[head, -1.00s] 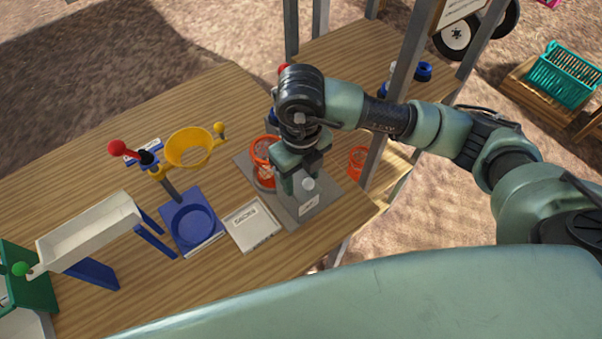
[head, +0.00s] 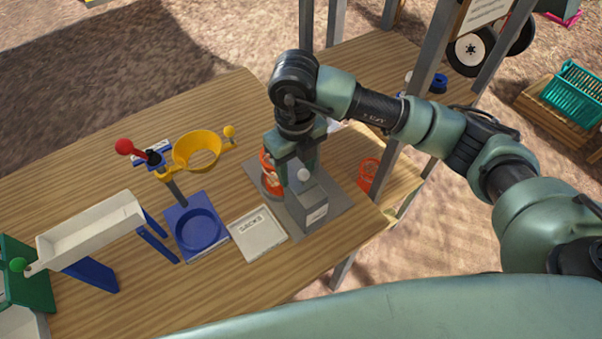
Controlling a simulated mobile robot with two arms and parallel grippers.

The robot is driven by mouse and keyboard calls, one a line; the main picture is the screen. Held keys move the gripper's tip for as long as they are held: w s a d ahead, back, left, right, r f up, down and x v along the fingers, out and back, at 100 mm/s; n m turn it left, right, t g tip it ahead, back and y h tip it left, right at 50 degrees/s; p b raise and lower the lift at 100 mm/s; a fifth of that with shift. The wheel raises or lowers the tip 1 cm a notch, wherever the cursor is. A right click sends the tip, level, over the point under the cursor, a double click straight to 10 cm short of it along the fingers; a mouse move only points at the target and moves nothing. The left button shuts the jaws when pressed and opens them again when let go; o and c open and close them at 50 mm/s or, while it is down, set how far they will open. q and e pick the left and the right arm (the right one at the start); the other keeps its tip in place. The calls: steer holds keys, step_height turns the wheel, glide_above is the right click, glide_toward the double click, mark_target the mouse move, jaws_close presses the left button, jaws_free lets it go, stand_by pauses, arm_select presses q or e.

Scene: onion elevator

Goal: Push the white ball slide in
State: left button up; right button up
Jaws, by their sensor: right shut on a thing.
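The white ball (head: 304,175) is the knob of a slide on the grey dispenser (head: 312,206), which stands on a grey base plate near the table's front right edge. My right gripper (head: 299,168) points down at the dispenser and is shut at the white ball slide, with its fingers around the knob. The exact contact is partly hidden by the fingers. An orange ring holder (head: 268,178) stands just left of the gripper, partly covered. My left gripper is not in view.
A white trough (head: 90,230) stands further left. Grey posts (head: 405,110) rise close to my right arm. The back left tabletop is clear.

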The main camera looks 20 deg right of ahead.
mark_target(296, 175)
steer(key=shift+w+r, duration=0.15)
steer(key=o, duration=1.5)
steer(key=shift+r+p, duration=1.45)
steer(key=shift+r, duration=1.5)
steer(key=shift+f, duration=0.1)
